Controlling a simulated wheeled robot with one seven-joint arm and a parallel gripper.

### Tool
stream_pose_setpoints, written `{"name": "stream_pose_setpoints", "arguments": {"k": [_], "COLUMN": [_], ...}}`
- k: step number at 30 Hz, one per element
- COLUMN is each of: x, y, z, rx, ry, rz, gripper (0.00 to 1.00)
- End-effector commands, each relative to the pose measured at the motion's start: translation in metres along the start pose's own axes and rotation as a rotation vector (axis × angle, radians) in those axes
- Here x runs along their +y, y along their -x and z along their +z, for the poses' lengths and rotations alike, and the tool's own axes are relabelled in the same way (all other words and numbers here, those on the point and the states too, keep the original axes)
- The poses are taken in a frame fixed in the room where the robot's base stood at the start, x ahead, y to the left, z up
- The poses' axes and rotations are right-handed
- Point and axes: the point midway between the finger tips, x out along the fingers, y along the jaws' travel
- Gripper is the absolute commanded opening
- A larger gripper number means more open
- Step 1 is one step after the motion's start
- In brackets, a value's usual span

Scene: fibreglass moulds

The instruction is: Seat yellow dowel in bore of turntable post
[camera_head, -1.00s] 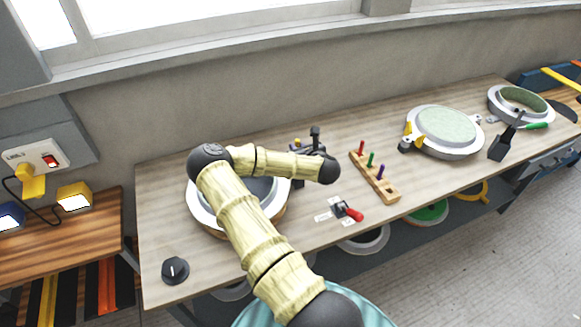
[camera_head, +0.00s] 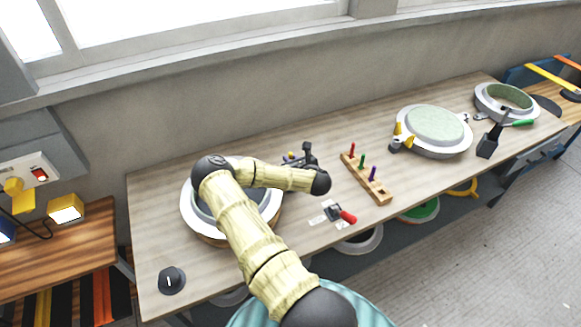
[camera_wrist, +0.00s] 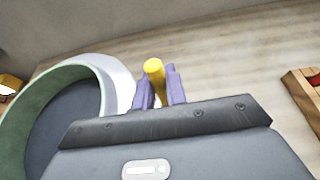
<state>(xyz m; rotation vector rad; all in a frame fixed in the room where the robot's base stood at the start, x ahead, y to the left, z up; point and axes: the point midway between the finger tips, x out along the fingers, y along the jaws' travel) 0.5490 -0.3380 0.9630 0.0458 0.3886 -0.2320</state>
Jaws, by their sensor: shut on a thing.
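The yellow dowel (camera_wrist: 154,72) stands between the two purple fingers of my gripper (camera_wrist: 160,88) in the wrist view, its top end showing above them. My gripper is shut on it. In the head view my gripper (camera_head: 290,158) is small, behind the forearm and over the table. The round turntable with a pale rim (camera_head: 188,212) is partly hidden by my arm. It also shows in the wrist view (camera_wrist: 112,75), left of the dowel, with a green inner wall and a dark floor. I cannot make out its post or bore.
A wooden rack (camera_head: 384,196) with red, green and purple pegs stands to the right. A red-handled clamp (camera_head: 345,215) lies in front of it. A black knob (camera_head: 171,280) sits at the front left. Round moulds (camera_head: 432,130) stand farther right.

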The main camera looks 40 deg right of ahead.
Motion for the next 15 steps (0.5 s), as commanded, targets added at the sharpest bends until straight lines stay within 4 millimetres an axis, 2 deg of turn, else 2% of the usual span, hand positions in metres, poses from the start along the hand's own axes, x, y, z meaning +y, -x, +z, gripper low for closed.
{"name": "stream_pose_setpoints", "arguments": {"k": [10, 15], "x": [0.000, 0.000], "y": [-0.001, -0.009], "z": [-0.006, -0.026], "rx": [0.006, 0.008], "ry": [-0.002, -0.002], "rz": [-0.001, -0.001], "gripper": [0.00, 0.00]}}
